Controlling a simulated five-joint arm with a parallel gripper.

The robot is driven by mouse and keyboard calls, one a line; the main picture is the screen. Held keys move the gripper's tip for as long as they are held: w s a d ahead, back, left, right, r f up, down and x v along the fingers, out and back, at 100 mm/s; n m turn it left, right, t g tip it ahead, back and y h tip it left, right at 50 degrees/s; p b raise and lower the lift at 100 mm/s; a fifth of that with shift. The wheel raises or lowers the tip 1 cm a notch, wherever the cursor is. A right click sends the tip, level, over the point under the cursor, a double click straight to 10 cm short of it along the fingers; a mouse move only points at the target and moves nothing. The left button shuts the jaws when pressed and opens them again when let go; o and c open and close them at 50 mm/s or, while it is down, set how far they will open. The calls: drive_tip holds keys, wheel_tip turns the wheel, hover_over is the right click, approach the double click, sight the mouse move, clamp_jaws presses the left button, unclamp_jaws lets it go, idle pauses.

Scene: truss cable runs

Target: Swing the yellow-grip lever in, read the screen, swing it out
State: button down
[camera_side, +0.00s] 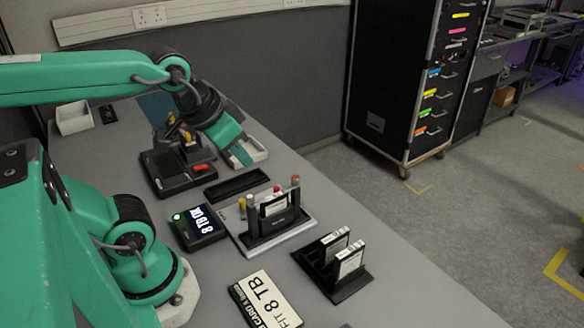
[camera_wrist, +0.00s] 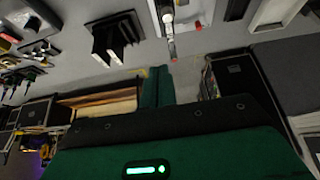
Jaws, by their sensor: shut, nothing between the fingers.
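In the side view a dock (camera_side: 272,240) on a pale plate holds an upright black drive (camera_side: 273,205). Short posts with coloured tops stand around it; a yellowish grip (camera_side: 242,208) is at its left and red-topped posts are at its back and right. Which way the lever is swung is hard to tell. The small screen (camera_side: 204,220) left of the dock is lit and reads "8 TB OK", with a green light beside it. My gripper (camera_side: 243,156) is shut and empty, above and behind the dock, apart from it. Its green fingers (camera_wrist: 156,88) show in the wrist view.
A black rack (camera_side: 333,283) with two upright drives stands right of the dock. A card (camera_side: 266,301) reading "FIT 8 TB" lies in front. Bare table lies front right.

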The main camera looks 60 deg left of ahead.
drive_tip(key=c, duration=1.5)
unclamp_jaws()
drive_tip(key=shift+o, duration=0.7)
drive_tip(key=shift+w+a+f, duration=0.15)
drive_tip(key=n+g, duration=0.6)
drive_tip(key=n, duration=0.2)
hover_over(242, 200)
wheel_tip(242, 200, down, 14)
drive_tip(key=shift+f, duration=0.1)
drive_tip(key=shift+f, duration=0.1)
drive_tip(key=shift+f, duration=3.8)
clamp_jaws()
